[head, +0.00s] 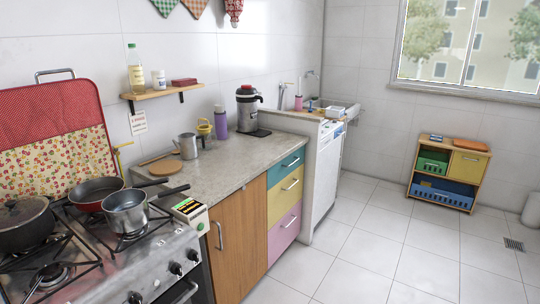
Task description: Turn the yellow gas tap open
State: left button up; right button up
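A thin yellow pipe piece (122,147), which looks like the gas tap, shows against the white wall between the stove's red patterned cover and the counter. It is small, partly hidden behind the cover and the red pan, and I cannot tell which way its handle points. Neither of my grippers is in the head view.
The gas stove (150,262) at the lower left holds a dark lidded pot (25,222), a red pan (97,192) and a steel saucepan (126,210), with handles reaching right. The counter (225,170) holds a wooden board (165,168) and a metal mug (187,145). The tiled floor (375,240) is clear.

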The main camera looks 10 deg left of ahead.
aim_at(116, 147)
jog(key=i+u, duration=0.8)
jog(key=i+l+u, duration=0.15)
jog(key=u, duration=0.25)
jog(key=i+l+u, duration=0.45)
jog(key=i+l, duration=0.15)
jog(key=i+l+u, duration=0.15)
jog(key=l, duration=0.15)
jog(key=l+u, duration=0.4)
jog(key=l, duration=0.3)
jog(key=l+u, duration=0.45)
jog(key=l, duration=0.25)
